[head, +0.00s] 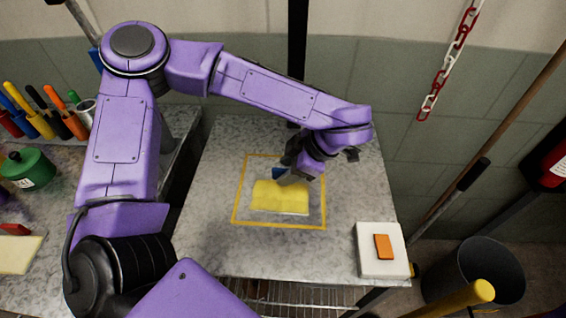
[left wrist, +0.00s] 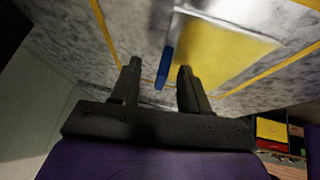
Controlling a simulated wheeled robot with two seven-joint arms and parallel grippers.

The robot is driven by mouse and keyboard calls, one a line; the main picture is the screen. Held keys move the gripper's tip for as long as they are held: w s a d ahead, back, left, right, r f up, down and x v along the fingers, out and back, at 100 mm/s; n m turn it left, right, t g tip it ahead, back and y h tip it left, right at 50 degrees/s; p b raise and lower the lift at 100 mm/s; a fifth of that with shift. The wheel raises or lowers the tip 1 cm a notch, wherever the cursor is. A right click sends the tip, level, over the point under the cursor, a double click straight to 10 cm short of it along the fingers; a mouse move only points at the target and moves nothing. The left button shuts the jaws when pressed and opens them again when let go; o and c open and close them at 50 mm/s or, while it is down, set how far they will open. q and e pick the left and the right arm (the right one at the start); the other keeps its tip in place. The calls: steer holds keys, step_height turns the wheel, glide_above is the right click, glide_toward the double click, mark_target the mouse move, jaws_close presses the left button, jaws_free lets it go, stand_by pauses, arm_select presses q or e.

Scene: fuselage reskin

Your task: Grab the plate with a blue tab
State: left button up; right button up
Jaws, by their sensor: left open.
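The plate (head: 280,198) is yellow and lies inside a yellow outline on the grey table. It also shows in the left wrist view (left wrist: 225,55), with a pale metallic strip along one edge. Its blue tab (head: 279,172) sticks out on the far side, beside my left gripper (head: 291,177). In the left wrist view the blue tab (left wrist: 165,68) shows between the two fingertips of my left gripper (left wrist: 157,70), nearer the right finger. The fingers are apart, and I cannot tell whether one touches the tab. My right gripper is not in view.
A white block with an orange piece (head: 383,246) sits at the table's front right corner. A grey bin (head: 480,272) stands on the floor at right. Several coloured tools (head: 45,118) and a green pot (head: 28,169) are at left.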

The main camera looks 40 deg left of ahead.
arm_select(q)
steer(key=shift+s+a+f, duration=0.1)
steer(key=shift+s+a, duration=0.1)
steer(key=shift+s, duration=0.1)
steer(key=shift+w+d, duration=0.1)
jaws_close()
